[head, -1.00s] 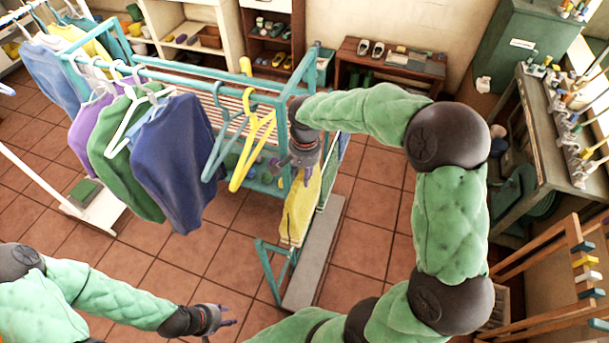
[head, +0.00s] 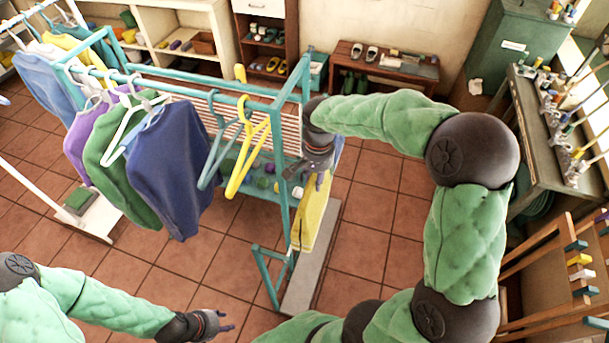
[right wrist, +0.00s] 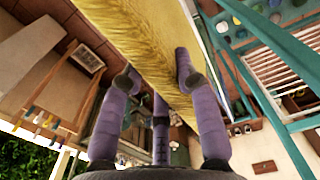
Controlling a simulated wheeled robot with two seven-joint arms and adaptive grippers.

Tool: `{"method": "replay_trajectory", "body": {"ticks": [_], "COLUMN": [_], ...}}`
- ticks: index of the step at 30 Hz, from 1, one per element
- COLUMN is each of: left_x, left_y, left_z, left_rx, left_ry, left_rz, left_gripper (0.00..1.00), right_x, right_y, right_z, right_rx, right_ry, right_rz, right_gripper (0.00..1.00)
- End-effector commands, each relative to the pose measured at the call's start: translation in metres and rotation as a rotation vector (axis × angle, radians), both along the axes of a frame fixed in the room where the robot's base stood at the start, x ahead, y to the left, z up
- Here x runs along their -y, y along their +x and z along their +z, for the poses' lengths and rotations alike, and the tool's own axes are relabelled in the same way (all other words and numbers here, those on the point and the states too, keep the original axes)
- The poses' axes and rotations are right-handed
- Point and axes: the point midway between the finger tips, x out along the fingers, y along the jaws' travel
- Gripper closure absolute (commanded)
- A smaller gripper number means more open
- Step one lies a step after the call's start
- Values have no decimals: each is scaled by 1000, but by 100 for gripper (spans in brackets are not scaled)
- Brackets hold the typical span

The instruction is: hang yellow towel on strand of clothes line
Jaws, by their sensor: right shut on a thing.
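The yellow towel (head: 311,215) hangs down from my right gripper (head: 318,180), beside the right end of the teal rack. My right gripper is shut on the towel's upper part; in the right wrist view the towel (right wrist: 140,50) spreads beyond the purple fingers (right wrist: 160,100). I cannot clearly pick out a strand of clothes line; the teal rack (head: 220,93) has a top rail with hangers and clothes, and slats show below. My left gripper (head: 228,322) is low at the bottom, apart from the rack, its fingers seemingly spread and empty.
A navy sweater (head: 172,165), a green one and a purple one hang on the rack. A yellow hanger (head: 247,150) and a blue-grey hanger (head: 213,160) hang empty close to the towel. A grey board (head: 318,270) lies below the towel. Tiled floor at front centre is clear.

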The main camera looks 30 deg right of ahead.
Motion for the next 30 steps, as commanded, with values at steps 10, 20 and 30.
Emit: {"method": "replay_trajectory", "body": {"ticks": [10,20,30], "left_x": [0,0,0], "left_y": [0,0,0], "left_z": [-4,-8,-10], "left_rx": [0,0,0], "left_ry": [0,0,0], "left_rz": [0,0,0], "left_gripper": [60,60,60], "right_x": [32,61,81], "right_y": [-36,-71,-94], "right_z": [3,6,7], "right_rx": [2,2,1], "right_ry": [-1,-1,-1], "right_rz": [-4,-6,-2], "right_gripper": [100,100,100]}}
